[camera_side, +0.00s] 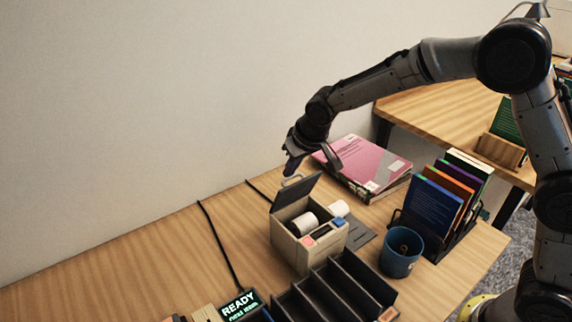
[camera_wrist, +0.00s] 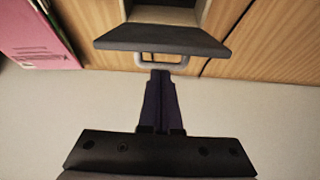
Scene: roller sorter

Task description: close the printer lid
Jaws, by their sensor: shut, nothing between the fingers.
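The printer (camera_side: 308,240) is a beige box on the wooden table, with its dark lid (camera_side: 297,196) standing open and tilted up at the back. A roll (camera_side: 304,224) sits inside it. In the wrist view the lid (camera_wrist: 160,39) is a dark panel at the top, with a pale handle (camera_wrist: 162,61) along its edge. My gripper (camera_side: 291,166) is above and behind the lid, near its handle. In the wrist view my gripper (camera_wrist: 161,74) has its dark fingers together, with the tips at the handle; I cannot tell whether they touch it. Nothing is held.
A pink book stack (camera_side: 364,167) lies behind the printer. A blue mug (camera_side: 401,252), a rack of upright books (camera_side: 447,200) and a dark slotted tray (camera_side: 335,290) stand to the right and front. A READY display (camera_side: 240,305) is at front left. The table's left part is clear.

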